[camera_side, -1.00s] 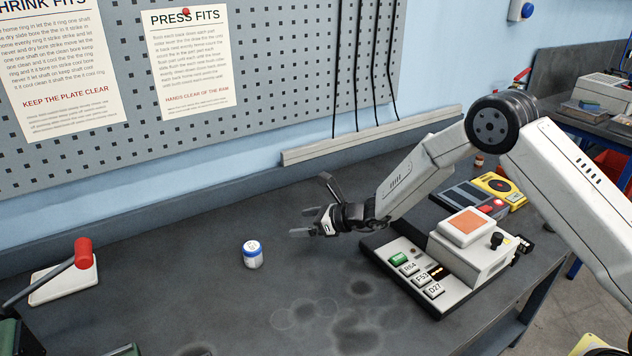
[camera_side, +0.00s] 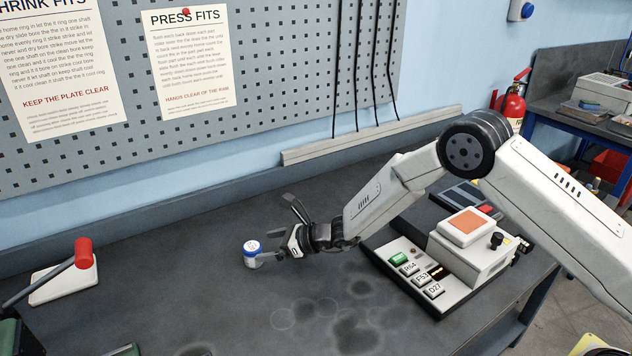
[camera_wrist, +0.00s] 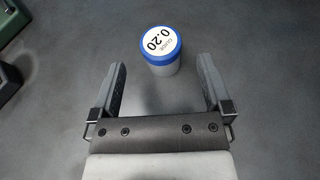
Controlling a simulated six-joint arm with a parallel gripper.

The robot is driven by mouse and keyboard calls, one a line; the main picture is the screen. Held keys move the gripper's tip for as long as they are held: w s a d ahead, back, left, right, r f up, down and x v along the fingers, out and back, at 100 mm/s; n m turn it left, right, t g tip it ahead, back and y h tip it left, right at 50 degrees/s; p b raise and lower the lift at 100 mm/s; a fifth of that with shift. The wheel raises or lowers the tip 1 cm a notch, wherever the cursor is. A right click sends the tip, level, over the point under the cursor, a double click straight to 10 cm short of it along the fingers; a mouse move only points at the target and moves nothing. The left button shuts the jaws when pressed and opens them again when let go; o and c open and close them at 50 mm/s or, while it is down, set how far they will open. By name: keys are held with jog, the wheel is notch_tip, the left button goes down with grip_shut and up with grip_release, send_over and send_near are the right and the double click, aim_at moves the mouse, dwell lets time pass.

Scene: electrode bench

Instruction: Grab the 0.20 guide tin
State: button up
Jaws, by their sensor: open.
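The 0.20 guide tin (camera_side: 252,255) is a small white tin with a blue rim on its lid. It stands upright on the dark bench. In the wrist view, the tin (camera_wrist: 161,52) shows its lid label "0.20", a little ahead of the fingertips and roughly midway between them. My gripper (camera_side: 276,232) is open and empty, just right of the tin in the side view. In the wrist view, my gripper (camera_wrist: 164,62) has its two fingers spread wide, one on each side of the line to the tin.
A white device with an orange plate (camera_side: 466,227) and labelled keys stands right of my gripper. A red-handled lever on a white base (camera_side: 58,284) is at far left. A green item (camera_wrist: 10,60) edges the wrist view. Bench around the tin is clear.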

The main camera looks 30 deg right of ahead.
aim_at(252, 246)
jog(key=shift+x, duration=2.6)
grip_shut()
jog(key=shift+r, duration=0.15)
jog(key=shift+r, duration=0.8)
jog(key=s+d+r, duration=0.4)
jog(key=s+r, duration=0.7)
jog(key=s, duration=0.2)
jog(key=shift+d, duration=0.2)
